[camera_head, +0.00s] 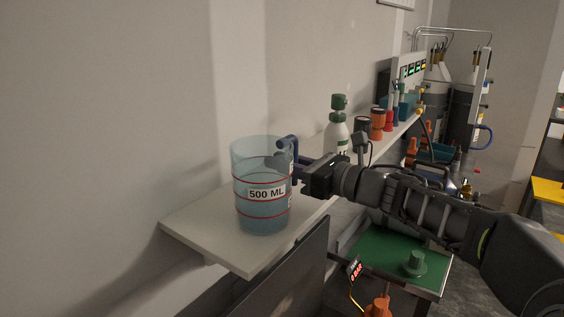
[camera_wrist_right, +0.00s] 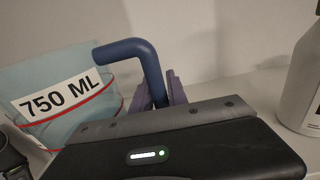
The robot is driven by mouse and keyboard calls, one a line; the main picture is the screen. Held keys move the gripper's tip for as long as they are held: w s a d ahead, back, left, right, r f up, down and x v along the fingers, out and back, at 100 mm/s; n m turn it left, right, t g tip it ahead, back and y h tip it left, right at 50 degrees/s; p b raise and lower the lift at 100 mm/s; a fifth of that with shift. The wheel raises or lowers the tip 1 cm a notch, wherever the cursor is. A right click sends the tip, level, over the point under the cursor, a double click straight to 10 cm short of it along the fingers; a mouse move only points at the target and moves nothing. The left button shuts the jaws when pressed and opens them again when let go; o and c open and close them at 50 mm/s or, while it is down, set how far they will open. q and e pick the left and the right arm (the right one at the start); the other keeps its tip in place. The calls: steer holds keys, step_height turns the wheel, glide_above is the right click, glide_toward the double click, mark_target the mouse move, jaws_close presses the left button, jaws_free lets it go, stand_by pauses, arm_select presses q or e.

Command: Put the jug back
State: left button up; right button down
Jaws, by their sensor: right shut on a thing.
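The jug (camera_head: 262,212) is a translucent blue vessel with red lines and a "500 ML" label in the head view. It is upright over the near end of a pale shelf (camera_head: 190,225); I cannot tell whether its base touches the shelf. My right gripper (camera_head: 299,170) comes from the right and is shut on the jug's blue handle (camera_head: 292,142). In the right wrist view the fingers (camera_wrist_right: 162,92) are around the handle (camera_wrist_right: 135,50), and the jug's side (camera_wrist_right: 30,75) shows a "750 ML" label. My left gripper is not in view.
A white bottle with a green cap (camera_head: 337,130) stands behind the gripper on the shelf. Orange and red containers (camera_head: 378,124) stand farther along. A green-topped surface (camera_head: 390,262) lies lower right. The wall is close on the left.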

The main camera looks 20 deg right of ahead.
steer(key=shift+f, duration=0.1)
steer(key=c, duration=1.3)
jaws_free()
steer(key=b+v, duration=0.2)
steer(key=v, duration=1)
steer(key=shift+b, duration=0.35)
